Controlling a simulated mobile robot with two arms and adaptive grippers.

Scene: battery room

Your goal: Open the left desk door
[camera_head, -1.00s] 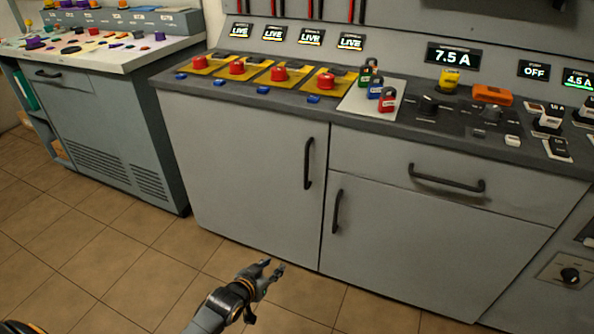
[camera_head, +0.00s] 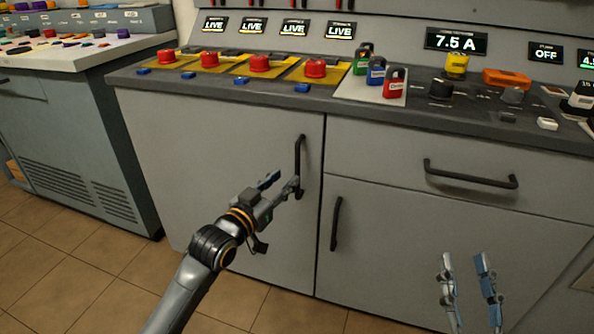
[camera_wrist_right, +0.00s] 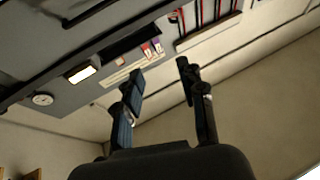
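The left desk door (camera_head: 230,150) is a grey panel and is shut. Its black vertical handle (camera_head: 299,160) is near the door's right edge. My left gripper (camera_head: 282,181) is open in front of this door. One fingertip overlaps the lower part of the handle in the picture; I cannot tell if it touches. The other finger is to the left of the handle, and nothing shows between them. My right gripper (camera_head: 468,260) is open and empty, fingers pointing up, in front of the lower right door. It also shows open in the right wrist view (camera_wrist_right: 160,76).
A second door (camera_head: 400,245) with its own vertical handle (camera_head: 336,223) is just right of the left door, below a drawer (camera_head: 470,175). Red buttons and padlocks (camera_head: 395,82) stand on the desk top above. Tiled floor (camera_head: 105,265) is clear at left.

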